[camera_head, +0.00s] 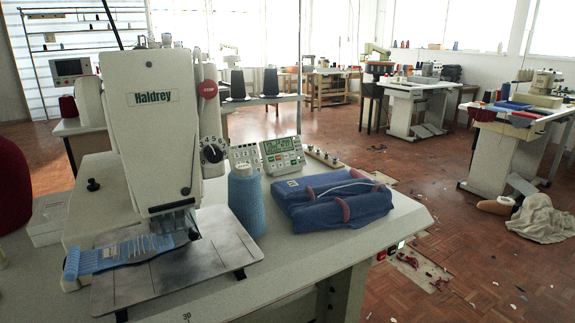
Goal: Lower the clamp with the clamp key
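A white buttonhole machine (150,120) marked "Haldrey" stands on the pale table at the left. Under its head is a clear and dark clamp-like part (178,218), just over the metal plate (225,246); I cannot tell whether it touches the cloth. A light blue cloth strip (105,257) with pale stitch lines lies on the plate, its right end under the head. To the right of the machine are a small keypad (244,155) and a control panel (282,154) with a green display and several keys. Key labels are too small to read. Neither gripper is in view.
A red stop button (208,89) and numbered dial (212,151) are on the machine's right side. A blue thread cone (245,203) stands in front of the keypad. A folded blue cloth bundle (331,199) lies to its right. The table's right front corner is clear.

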